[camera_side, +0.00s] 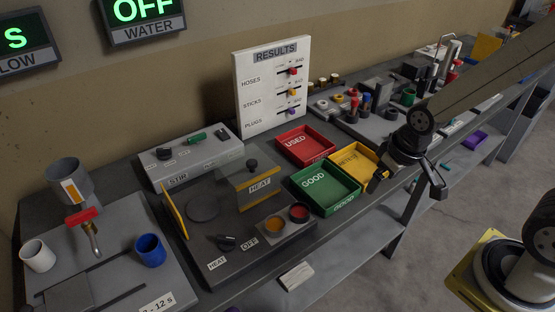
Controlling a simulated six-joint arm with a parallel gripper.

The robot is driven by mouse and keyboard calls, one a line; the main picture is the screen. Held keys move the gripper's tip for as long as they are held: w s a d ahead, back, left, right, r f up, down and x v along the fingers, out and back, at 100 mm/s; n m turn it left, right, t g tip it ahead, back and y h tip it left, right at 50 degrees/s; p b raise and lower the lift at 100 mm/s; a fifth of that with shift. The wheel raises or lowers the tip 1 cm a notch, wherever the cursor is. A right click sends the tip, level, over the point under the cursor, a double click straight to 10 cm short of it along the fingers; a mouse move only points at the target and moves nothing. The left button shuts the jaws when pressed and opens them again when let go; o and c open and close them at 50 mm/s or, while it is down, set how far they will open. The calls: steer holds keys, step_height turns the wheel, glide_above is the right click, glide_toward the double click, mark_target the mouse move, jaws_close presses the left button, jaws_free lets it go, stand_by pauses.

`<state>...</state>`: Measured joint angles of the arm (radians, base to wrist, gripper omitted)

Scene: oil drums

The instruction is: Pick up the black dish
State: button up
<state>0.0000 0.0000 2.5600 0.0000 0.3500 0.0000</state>
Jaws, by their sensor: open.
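My gripper (408,184) is open and empty at the right of the bench. Its fingers point down and are spread apart, near the right edge of the yellow tray (374,158). I cannot pick out a black dish for certain. A flat dark disc (203,208) lies on the dark heater unit, left of the clear panel marked HEAT; I cannot tell whether it is a dish or a hot plate. A small orange dish (275,225) and a small red dish (300,212) sit at the heater unit's right end. My gripper is well to the right of all these.
A green GOOD tray (324,190) and a red USED tray (306,144) stand between the heater and my gripper. A white RESULTS board (286,85) stands behind. A grey STIR box (190,158) is behind the heater. A funnel stand with white and blue cups is at the left.

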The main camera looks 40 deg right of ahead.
steer(key=m+g+y, duration=0.3)
steer(key=m+y, duration=1)
steer(key=m, duration=0.5)
glide_toward(308, 207)
steer(key=shift+s+a+f, duration=0.25)
steer(key=shift+s+a, duration=0.15)
steer(key=shift+s, duration=0.1)
steer(key=shift+s+a+f, duration=0.2)
steer(key=shift+s+a, duration=0.25)
steer(key=shift+s, duration=0.05)
steer(key=shift+w+d+f+m+t+y, duration=0.2)
steer(key=shift+w+m+t+y, duration=0.15)
steer(key=shift+w+t, duration=0.35)
steer(key=shift+x, duration=1.35)
steer(key=shift+f+x, duration=0.1)
steer(key=shift+x, duration=1.2)
steer(key=shift+f+x, duration=0.15)
steer(key=shift+x, duration=1.15)
steer(key=shift+d, duration=0.15)
